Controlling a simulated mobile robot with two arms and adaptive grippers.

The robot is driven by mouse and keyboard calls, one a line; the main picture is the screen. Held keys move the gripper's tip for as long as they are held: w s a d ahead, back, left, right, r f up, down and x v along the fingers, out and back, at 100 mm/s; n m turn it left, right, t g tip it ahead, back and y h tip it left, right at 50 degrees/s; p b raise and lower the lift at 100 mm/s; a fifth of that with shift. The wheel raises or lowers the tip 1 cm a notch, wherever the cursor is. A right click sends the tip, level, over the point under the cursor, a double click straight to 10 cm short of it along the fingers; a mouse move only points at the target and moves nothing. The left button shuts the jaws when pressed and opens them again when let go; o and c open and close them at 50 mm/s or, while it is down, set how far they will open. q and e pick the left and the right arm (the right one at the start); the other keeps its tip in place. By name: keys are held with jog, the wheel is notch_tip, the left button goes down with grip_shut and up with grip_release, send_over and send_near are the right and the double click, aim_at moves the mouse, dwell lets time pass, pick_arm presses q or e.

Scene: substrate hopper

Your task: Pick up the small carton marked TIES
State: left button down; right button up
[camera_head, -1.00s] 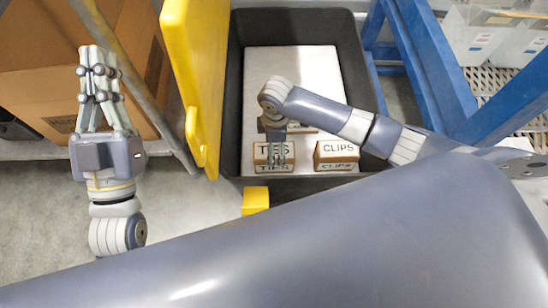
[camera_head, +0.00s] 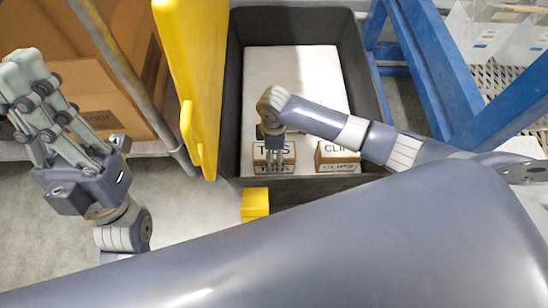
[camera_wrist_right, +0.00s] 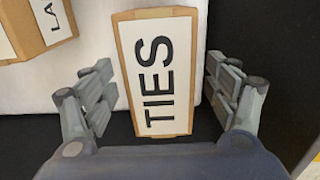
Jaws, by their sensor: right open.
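The small TIES carton (camera_head: 288,153) is brown with a white label and sits near the front of the dark bin. My right gripper (camera_head: 274,161) is directly over it and hides part of its label. In the right wrist view the TIES carton (camera_wrist_right: 157,75) stands between the two open fingers of my right gripper (camera_wrist_right: 157,88). A gap shows on each side, so the fingers are not touching it. My left gripper (camera_head: 18,85) is at the far left, away from the bin; its finger opening is not clear.
A CLIPS carton (camera_head: 335,156) sits to the right, partly covered by my arm. Another carton (camera_wrist_right: 52,20), its label starting "LA", is at the wrist view's upper left. The bin's dark wall (camera_head: 368,70) and a yellow panel (camera_head: 190,75) border the area. A blue frame (camera_head: 430,75) stands right.

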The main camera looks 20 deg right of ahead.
jog(key=c, duration=1.3)
jog(key=shift+r, duration=0.1)
